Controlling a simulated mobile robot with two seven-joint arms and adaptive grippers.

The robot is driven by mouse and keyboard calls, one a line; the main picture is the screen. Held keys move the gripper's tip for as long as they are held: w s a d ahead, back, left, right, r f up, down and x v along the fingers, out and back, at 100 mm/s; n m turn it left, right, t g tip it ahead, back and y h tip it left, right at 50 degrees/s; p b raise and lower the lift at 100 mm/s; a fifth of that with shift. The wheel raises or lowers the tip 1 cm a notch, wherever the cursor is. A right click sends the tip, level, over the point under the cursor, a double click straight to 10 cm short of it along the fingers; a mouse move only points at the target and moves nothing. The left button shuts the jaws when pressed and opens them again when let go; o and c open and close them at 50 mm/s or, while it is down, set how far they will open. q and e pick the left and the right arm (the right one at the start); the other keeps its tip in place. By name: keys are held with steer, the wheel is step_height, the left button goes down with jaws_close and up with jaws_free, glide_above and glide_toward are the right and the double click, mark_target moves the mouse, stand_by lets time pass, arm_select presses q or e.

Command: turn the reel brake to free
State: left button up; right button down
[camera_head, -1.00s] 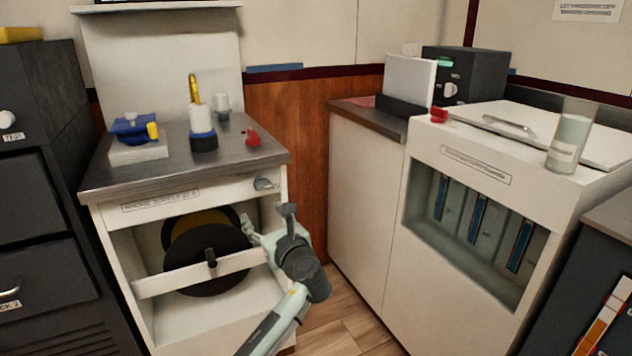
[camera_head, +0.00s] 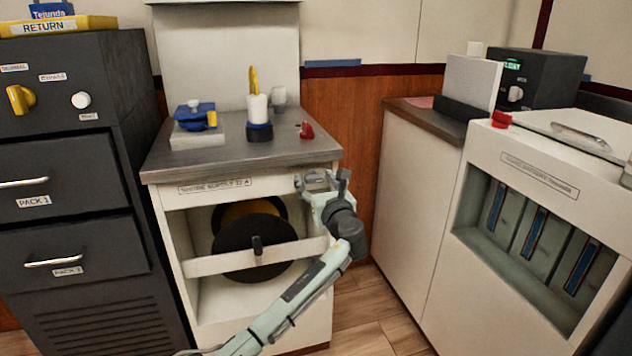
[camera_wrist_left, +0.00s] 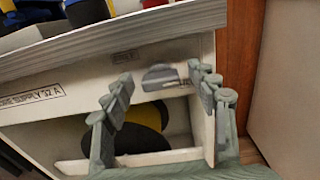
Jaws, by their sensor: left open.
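The white reel cabinet, with a printed label, holds a dark reel (camera_head: 240,240) with a yellow core behind a white crossbar. A small grey rounded handle (camera_wrist_left: 160,77) sits on the front panel, right of the label; it may be the reel brake. In the head view my gripper partly hides it. My left gripper (camera_head: 322,180) is open in front of the panel's upper right. In the left wrist view its fingers (camera_wrist_left: 163,86) stand either side of the handle; contact cannot be told. My right gripper is out of view.
The cabinet top (camera_head: 225,155) carries a blue device, a white-and-blue holder and a red piece. A dark drawer cabinet (camera_head: 75,200) stands at left. A white cabinet (camera_head: 545,180) with several blue-striped slots stands at right. Wooden floor shows between the cabinets.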

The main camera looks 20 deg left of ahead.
arm_select(q)
steer(key=c, duration=1.1)
steer(key=shift+c, duration=0.3)
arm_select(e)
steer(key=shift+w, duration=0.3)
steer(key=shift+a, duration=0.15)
